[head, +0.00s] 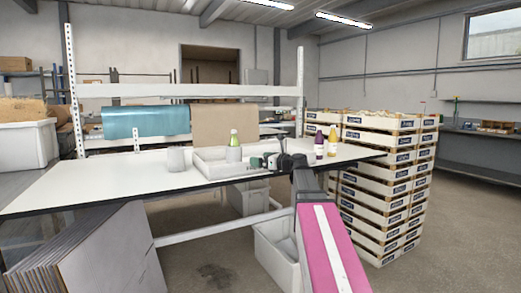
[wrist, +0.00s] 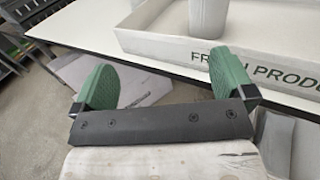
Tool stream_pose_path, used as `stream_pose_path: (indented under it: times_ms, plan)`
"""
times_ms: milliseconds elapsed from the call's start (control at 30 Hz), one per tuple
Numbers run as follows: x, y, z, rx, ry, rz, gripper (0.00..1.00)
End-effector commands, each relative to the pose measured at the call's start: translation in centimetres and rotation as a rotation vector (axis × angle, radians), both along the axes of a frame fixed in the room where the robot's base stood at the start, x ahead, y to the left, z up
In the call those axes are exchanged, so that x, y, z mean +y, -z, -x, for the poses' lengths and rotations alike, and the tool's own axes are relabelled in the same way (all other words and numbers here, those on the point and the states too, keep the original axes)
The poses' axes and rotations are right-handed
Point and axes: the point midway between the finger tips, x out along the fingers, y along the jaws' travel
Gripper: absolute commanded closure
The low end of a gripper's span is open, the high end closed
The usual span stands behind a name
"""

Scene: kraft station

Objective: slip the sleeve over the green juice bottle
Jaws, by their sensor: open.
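The green juice bottle (head: 234,136) stands upright inside the white shallow tray (head: 225,176) on the table. Its green top shows above a pale grey sleeve (head: 234,154), which appears to stand around its lower part. In the wrist view the lower part of the sleeve (wrist: 207,18) stands behind the tray's front wall (wrist: 165,46), and the bottle is out of frame. My gripper (head: 262,161) is just right of the sleeve in the head view, apart from it. In the wrist view my gripper (wrist: 166,78) has its green fingers wide apart with nothing between them.
A second pale grey cylinder (head: 176,160) stands on the white table (head: 90,185), left of the tray. Stacked crates (head: 385,190) are beyond the table's right end. The table's left part is clear.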

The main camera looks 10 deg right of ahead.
Motion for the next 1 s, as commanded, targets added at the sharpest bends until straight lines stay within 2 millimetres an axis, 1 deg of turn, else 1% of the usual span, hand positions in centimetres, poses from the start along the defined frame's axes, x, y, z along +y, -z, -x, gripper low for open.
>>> stream_pose_path:
  times_ms: [33,300,500,600,800,1000]
  plan:
    - [0.0,0.9,0.6,0.002,-0.003,-0.001,0.00]
    - [0.0,5.0,2.6,0.004,-0.023,0.001,0.00]
    - [0.1,7.8,4.1,0.002,-0.037,0.000,0.00]
    - [0.1,8.8,4.6,0.003,-0.042,0.001,0.00]
    - [0.1,9.9,5.1,0.001,-0.047,0.000,0.00]
    - [0.0,10.0,5.1,0.000,-0.048,0.001,0.00]
